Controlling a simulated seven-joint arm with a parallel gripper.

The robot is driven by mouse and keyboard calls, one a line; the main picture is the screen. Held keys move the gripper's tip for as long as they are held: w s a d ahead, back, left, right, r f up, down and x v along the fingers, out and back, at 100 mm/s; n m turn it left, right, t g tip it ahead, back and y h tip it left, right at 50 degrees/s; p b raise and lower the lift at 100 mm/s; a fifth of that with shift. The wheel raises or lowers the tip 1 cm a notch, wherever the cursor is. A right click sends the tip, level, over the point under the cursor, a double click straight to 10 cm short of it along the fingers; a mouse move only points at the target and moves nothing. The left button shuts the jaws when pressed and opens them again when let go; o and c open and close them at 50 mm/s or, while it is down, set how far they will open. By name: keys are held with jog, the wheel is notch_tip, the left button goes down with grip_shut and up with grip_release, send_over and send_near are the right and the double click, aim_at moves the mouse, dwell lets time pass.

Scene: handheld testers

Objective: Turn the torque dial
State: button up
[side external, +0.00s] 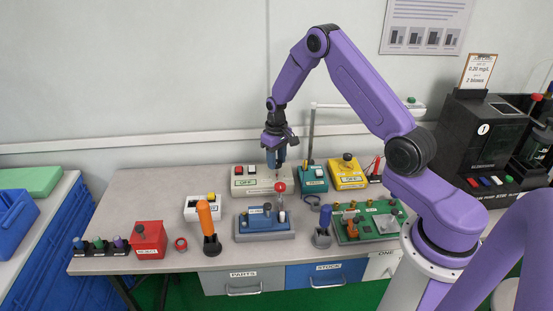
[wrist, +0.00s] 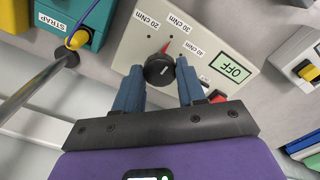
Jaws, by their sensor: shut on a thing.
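The torque tester is a pale box (side external: 240,184) at the back of the table, with a display reading OFF (wrist: 232,68). In the side view my gripper (side external: 276,163) points down over the tester and hides the dial.
A teal STRAP box (side external: 313,179) and a yellow tester (side external: 347,172) stand to the right. A blue device (side external: 265,226) and a red-topped post (side external: 279,188) stand in front. A grey pole (wrist: 30,92) rises close beside my gripper.

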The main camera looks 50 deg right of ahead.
aim_at(277, 162)
jog(key=shift+n, duration=0.4)
jog(key=o, duration=1.1)
jog(key=shift+c, duration=0.2)
notch_tip(277, 162, up, 18)
jog(key=shift+f, duration=0.25)
